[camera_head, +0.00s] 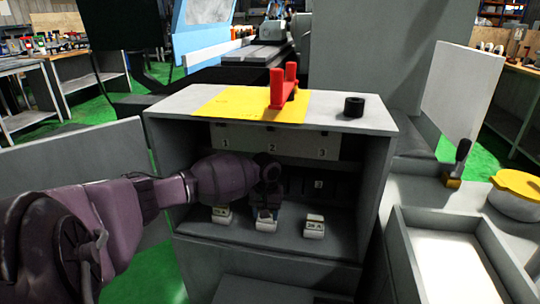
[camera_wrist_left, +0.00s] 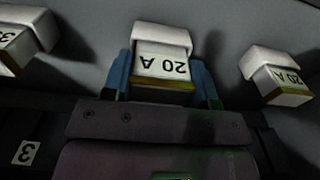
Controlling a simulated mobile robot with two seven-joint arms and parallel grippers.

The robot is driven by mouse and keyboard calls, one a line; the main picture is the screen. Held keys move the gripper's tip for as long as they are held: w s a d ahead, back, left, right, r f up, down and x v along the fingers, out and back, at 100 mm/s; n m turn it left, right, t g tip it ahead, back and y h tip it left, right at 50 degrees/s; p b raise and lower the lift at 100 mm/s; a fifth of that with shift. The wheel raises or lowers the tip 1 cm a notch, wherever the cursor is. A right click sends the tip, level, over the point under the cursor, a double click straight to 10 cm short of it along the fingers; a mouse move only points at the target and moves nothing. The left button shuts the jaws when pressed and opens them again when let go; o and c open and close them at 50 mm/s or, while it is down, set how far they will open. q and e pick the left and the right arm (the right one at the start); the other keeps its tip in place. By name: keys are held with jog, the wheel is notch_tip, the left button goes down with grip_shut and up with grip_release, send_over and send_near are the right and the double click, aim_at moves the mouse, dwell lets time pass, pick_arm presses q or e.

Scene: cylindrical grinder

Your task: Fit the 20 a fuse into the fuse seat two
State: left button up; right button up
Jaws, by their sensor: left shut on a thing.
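The 20 A fuse (camera_head: 265,225) is a white block with a labelled face, at the middle of the cabinet floor in the head view. My left gripper (camera_head: 267,207) is shut on it from above. In the left wrist view the 20 A fuse (camera_wrist_left: 163,66) sits between the blue fingertips of the left gripper (camera_wrist_left: 165,80). I cannot tell whether it touches the floor. Number 2 (camera_head: 272,149) shows on the upper panel; fuse seat two itself is hidden behind my gripper. My right gripper is not in view.
Two other white fuses stand either side, one left (camera_head: 221,214) and one right (camera_head: 313,227). The cabinet side walls and top (camera_head: 335,115) enclose the space.

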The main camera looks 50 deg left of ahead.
pick_arm(q)
jog(key=shift+f, duration=0.65)
jog(key=shift+r, duration=0.3)
jog(key=o, duration=1)
jog(key=shift+f, duration=0.2)
jog(key=shift+c, duration=0.2)
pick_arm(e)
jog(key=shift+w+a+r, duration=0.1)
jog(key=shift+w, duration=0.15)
pick_arm(q)
jog(key=shift+r, duration=0.1)
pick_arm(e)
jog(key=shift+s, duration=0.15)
pick_arm(q)
jog(key=shift+r, duration=0.3)
notch_tip(320, 180, up, 6)
jog(key=p, duration=0.2)
jog(key=shift+r+p, duration=0.15)
jog(key=shift+p, duration=0.15)
jog(key=shift+r, duration=0.45)
jog(key=shift+f, duration=0.15)
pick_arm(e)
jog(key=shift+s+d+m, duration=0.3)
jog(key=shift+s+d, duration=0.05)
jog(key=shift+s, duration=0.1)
